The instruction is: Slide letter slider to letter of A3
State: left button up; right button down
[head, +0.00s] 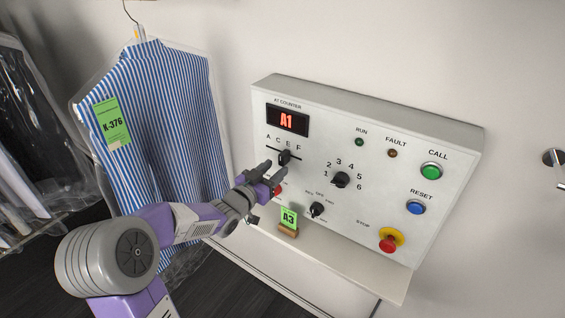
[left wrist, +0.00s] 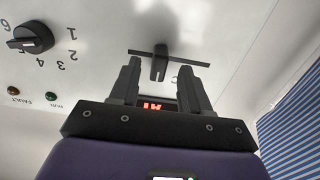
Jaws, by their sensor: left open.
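The letter slider (head: 284,157) is a black knob on a slanted slot in the white control panel, under the letters A, C, E, F. It sits near the slot's middle, around C and E. The red display (head: 287,120) reads A1. A green card (head: 289,217) below the panel reads A3. My left gripper (head: 272,171) is open just below and in front of the slider. In the left wrist view the slider (left wrist: 160,64) lies ahead, in line with the gap between the open fingers (left wrist: 160,75); contact cannot be told. My right gripper is not in view.
The number dial (head: 341,180) is right of the slider, and a small black switch (head: 317,209) is below. A red stop button (head: 389,240), a green button (head: 431,171) and a blue button (head: 415,207) are at the right. A bagged striped shirt (head: 165,115) hangs left.

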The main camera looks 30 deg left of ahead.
aim_at(280, 164)
pick_arm(q)
jog(key=shift+w+d, duration=0.2)
jog(key=shift+w, duration=2)
grip_shut()
